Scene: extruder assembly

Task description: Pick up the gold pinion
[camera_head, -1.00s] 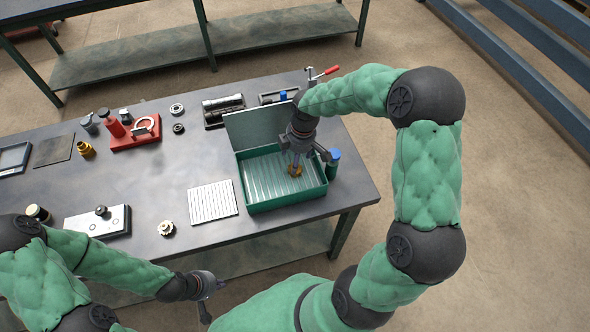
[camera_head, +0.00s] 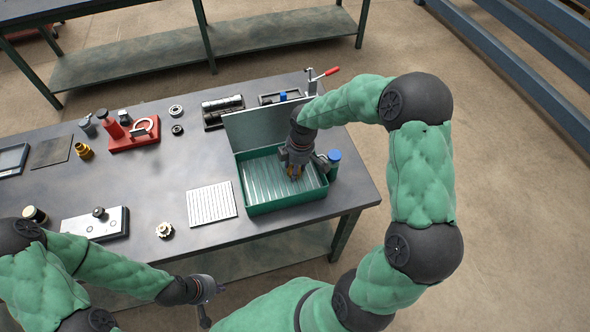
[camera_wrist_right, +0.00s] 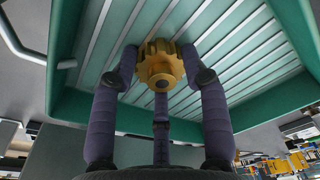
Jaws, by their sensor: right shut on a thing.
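The gold pinion (camera_wrist_right: 160,66) is a small toothed gear with a hub and a dark centre hole. In the right wrist view it sits between the fingertips of my right gripper (camera_wrist_right: 160,70), which is shut on it. In the head view my right gripper (camera_head: 295,174) reaches down into the green open-lidded box (camera_head: 287,203), and only a little of the gold shows. The box's ribbed floor lies close behind the pinion; I cannot tell whether they touch. My left gripper (camera_head: 212,301) is empty, its fingers apart, in front of the table edge.
The box's lid (camera_head: 262,122) stands up at its back. A blue-capped green bottle (camera_head: 334,164) stands at its right. A white ribbed plate (camera_head: 211,204), a cream gear (camera_head: 164,230) and a white block (camera_head: 95,224) lie to the left. A gold stepped part (camera_head: 84,151) stands farther left.

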